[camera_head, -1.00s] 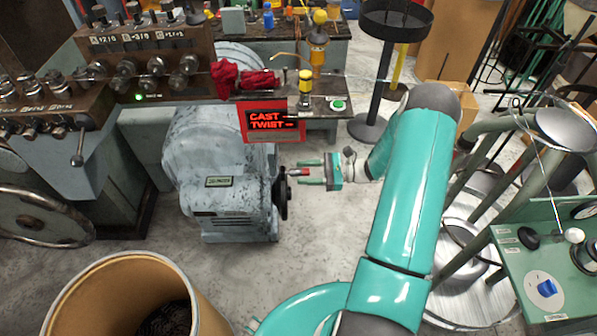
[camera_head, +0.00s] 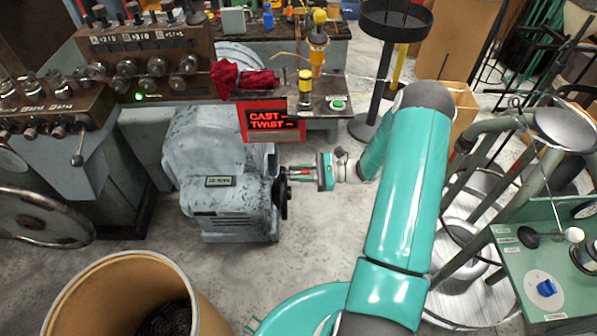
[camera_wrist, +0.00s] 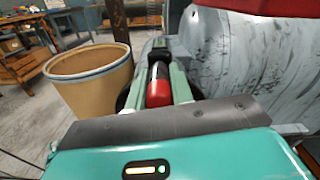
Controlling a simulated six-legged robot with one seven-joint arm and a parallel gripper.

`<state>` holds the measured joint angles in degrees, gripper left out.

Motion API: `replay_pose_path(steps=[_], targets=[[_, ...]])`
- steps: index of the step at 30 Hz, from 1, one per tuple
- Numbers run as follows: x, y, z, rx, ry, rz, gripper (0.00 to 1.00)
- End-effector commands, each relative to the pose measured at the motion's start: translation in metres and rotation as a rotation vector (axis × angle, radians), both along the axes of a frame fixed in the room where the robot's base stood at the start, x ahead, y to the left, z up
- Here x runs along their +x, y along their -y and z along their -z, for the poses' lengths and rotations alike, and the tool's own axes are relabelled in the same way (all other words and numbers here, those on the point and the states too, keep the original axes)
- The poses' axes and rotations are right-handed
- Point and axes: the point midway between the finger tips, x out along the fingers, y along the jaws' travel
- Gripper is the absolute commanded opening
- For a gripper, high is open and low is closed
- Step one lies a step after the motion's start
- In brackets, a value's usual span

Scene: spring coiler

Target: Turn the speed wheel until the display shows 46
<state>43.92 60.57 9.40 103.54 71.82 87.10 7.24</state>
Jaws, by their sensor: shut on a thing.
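The speed wheel (camera_head: 283,199) is a dark wheel seen nearly edge-on at the right side of the mottled grey machine (camera_head: 212,160). A red and black handle (camera_wrist: 158,88) sticks out from it. My gripper (camera_head: 291,172) is at the wheel's upper part, shut on this handle. In the wrist view, the handle lies lengthwise between the two pale green fingers; most of the wheel is hidden behind them.
An open fibre drum (camera_head: 195,300) stands at the front left. A bench (camera_head: 335,104) with a green button and lamps is behind the display. A green panel (camera_head: 560,300) with a blue knob stands at the right. Clear floor lies around the gripper.

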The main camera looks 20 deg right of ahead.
Motion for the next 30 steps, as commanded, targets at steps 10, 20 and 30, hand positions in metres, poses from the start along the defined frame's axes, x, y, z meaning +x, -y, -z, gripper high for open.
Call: replay_pose_path(steps=[10,20,30], targets=[[-0.027,-0.011,0.005,-0.094,0.221,0.003,0.0],[-0.038,-0.016,0.008,-0.098,0.231,-0.001,0.0],[-0.038,-0.016,0.008,-0.098,0.231,-0.001,0.44]])
